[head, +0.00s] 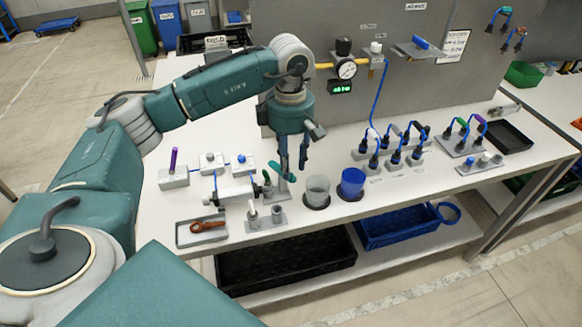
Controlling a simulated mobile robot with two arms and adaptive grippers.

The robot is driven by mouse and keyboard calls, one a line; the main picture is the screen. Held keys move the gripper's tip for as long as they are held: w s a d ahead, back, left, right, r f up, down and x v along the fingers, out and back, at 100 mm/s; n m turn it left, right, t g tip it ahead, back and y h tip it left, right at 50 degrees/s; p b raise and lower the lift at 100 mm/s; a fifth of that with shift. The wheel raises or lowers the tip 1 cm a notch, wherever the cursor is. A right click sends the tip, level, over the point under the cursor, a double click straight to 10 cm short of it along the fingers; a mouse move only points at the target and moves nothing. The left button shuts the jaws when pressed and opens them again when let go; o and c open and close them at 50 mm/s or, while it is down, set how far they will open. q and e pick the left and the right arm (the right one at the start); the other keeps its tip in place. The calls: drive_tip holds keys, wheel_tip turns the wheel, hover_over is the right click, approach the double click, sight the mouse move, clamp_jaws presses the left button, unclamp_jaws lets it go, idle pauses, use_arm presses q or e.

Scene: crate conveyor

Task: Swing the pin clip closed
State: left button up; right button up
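My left gripper (293,167) hangs down over the workbench, with its two dark fingers apart and a gap between them. A small teal lever (279,171), which looks like the pin clip, slants up on a slim grey post with a base (283,196). The fingertips are right at the lever's right side; I cannot tell whether they touch it. The lever's exact angle is hard to read at this size. Next to it on the left is a white cylinder fixture (236,192) with a dark green handle (267,178). My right gripper is not in view.
A clear cup (317,191) and a blue cup (352,184) stand close to the right of the post. A grey block with two small posts (265,221) is in front. A tray (181,241) with an orange-red part lies front left. A grey panel (350,25) rises behind.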

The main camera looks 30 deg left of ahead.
sight(291, 175)
use_arm(q)
wheel_tip(291, 175, down, 3)
drive_tip(key=shift+f, duration=0.2)
clamp_jaws()
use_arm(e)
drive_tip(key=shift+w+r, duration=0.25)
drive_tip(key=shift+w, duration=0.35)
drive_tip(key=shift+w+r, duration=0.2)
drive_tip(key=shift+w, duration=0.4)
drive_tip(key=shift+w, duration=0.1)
